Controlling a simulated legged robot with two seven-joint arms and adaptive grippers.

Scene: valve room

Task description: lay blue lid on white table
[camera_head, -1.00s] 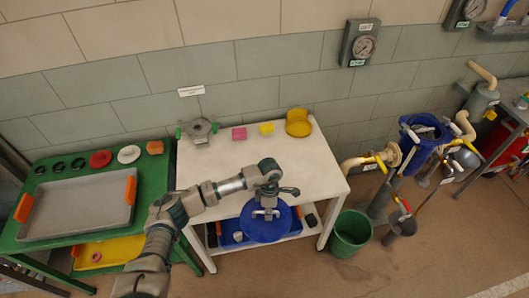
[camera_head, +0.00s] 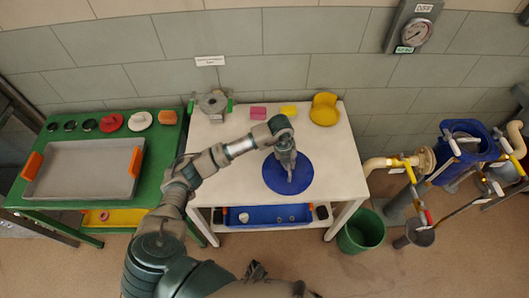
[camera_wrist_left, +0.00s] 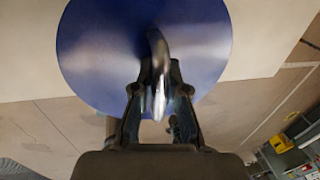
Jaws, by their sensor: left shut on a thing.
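The blue lid (camera_head: 270,177) is a round disc with a metal handle, over the front middle of the white table (camera_head: 345,165). My left gripper (camera_head: 289,176) comes down from above and is shut on the lid's handle. In the left wrist view the gripper (camera_wrist_left: 160,105) has its fingers either side of the handle, with the blue lid (camera_wrist_left: 90,60) flat beyond it. The lid looks level, its front edge near the table's front edge. I cannot tell whether it touches the tabletop. My right gripper is not in view.
A blue tray (camera_head: 262,215) sits on the shelf below. A green bucket (camera_head: 361,231) stands right. The tabletop's right side is clear.

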